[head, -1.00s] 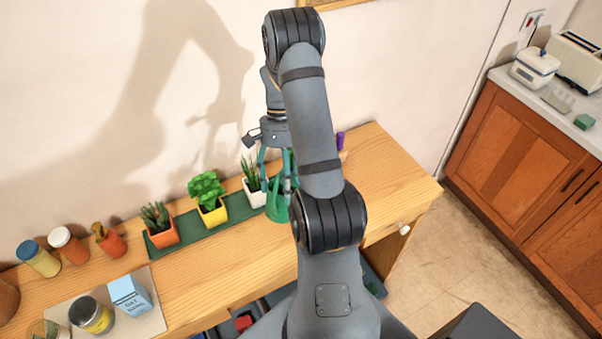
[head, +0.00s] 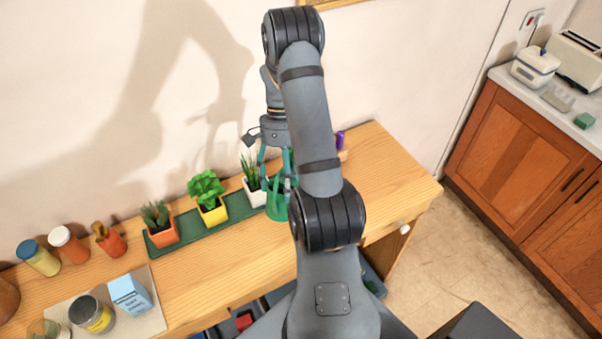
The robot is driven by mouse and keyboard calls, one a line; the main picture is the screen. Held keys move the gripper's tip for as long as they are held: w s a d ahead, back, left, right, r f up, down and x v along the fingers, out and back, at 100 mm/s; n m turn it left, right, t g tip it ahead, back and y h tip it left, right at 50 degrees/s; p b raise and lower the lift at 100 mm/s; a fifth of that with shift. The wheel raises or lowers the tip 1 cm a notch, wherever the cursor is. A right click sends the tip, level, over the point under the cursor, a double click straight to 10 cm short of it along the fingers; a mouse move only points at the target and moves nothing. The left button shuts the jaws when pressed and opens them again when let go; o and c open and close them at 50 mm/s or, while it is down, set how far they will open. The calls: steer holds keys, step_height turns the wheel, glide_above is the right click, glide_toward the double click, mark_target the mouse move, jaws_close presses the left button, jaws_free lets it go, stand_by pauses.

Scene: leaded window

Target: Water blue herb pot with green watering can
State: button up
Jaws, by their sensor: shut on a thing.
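The green watering can (head: 278,208) is partly hidden behind my arm, at the right end of the plant row. My gripper (head: 276,180) points down and is shut on the can's upper part; the exact grip is partly covered. A white pot (head: 256,196) with a spiky plant stands just left of the can. A yellow pot (head: 213,213) with a leafy green herb and an orange pot (head: 163,234) with a spiky plant stand further left. No blue pot shows; my arm may hide part of the row.
The pots stand on a long green tray (head: 190,236) on the wooden table (head: 215,268) against the wall. Jars, a blue-white carton (head: 130,295) and a board (head: 150,320) lie at left. A purple object (head: 340,140) stands behind my arm. The table's right end is clear.

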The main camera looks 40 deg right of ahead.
steer(key=shift+s+a+f+t+h+b, duration=0.15)
steer(key=shift+f+t+h+b, duration=0.15)
steer(key=shift+f+b, duration=0.6)
steer(key=shift+w+a+f+t+h+b, duration=0.1)
steer(key=shift+f+t+h+b, duration=0.2)
steer(key=shift+b, duration=1.1)
steer(key=shift+r, duration=0.1)
step_height(320, 180, up, 6)
steer(key=p, duration=0.5)
step_height(320, 180, down, 2)
steer(key=h+b, duration=0.1)
steer(key=b, duration=0.3)
steer(key=shift+t, duration=0.3)
steer(key=f+h+b, duration=0.1)
steer(key=b, duration=0.2)
steer(key=shift+f, duration=0.3)
steer(key=shift+d+r, duration=0.1)
